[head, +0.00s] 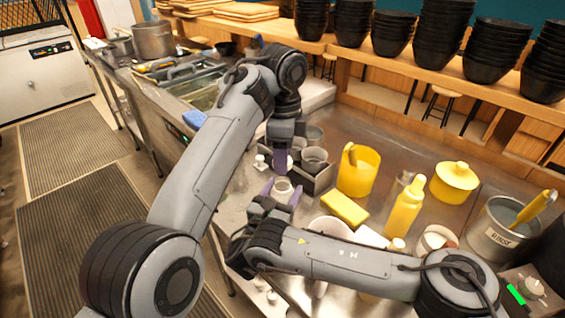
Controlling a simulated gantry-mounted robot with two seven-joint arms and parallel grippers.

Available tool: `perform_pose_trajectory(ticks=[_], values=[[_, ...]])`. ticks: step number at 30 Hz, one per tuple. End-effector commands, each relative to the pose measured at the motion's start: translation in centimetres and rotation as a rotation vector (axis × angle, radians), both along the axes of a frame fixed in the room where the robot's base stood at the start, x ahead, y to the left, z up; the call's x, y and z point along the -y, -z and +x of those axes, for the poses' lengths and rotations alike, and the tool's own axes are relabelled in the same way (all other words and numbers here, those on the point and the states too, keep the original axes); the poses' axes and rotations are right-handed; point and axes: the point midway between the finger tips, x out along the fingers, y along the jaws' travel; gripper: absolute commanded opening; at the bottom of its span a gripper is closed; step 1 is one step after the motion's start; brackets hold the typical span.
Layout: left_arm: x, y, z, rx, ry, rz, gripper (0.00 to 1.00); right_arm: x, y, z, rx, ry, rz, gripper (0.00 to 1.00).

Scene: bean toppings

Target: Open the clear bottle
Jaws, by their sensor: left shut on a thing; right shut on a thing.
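The clear bottle (283,186) is small and pale, with a round rim, and stands upright over the steel counter near the middle of the head view. My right gripper (281,191) reaches in from the lower right, its purple fingers shut around the bottle's sides. My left gripper (282,164) points down directly above the bottle, its purple fingers close together. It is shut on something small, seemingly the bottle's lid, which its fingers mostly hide. I cannot tell whether that piece still touches the bottle.
Metal cups (314,159) stand close behind the grippers. A yellow container (358,172), yellow sponge (344,207), yellow squeeze bottle (405,210) and rinse pot (497,232) crowd the right side. A white bowl (329,229) sits by my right arm.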

Motion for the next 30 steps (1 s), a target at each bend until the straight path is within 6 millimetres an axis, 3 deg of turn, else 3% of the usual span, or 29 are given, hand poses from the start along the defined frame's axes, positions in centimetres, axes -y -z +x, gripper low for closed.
perform_pose_trajectory(ticks=[8,9,15,25,30], values=[[0.0,-0.3,0.0,-0.001,0.001,0.000,0.08,0.0,0.0,0.0,0.000,0.000,0.000,0.00],[0.0,-0.3,0.0,-0.001,0.001,0.000,0.08,0.0,0.0,0.0,0.000,0.000,0.000,0.66],[0.0,-0.3,0.0,-0.001,0.001,0.000,0.08,0.0,0.0,0.0,0.000,0.000,0.000,0.94],[0.0,-0.4,0.0,-0.001,0.001,0.000,0.08,-0.1,0.0,-0.2,-0.001,-0.001,0.000,0.94],[0.0,-0.9,0.0,-0.001,0.001,0.000,0.08,-0.6,-0.1,-1.4,-0.003,-0.002,0.001,0.94]])
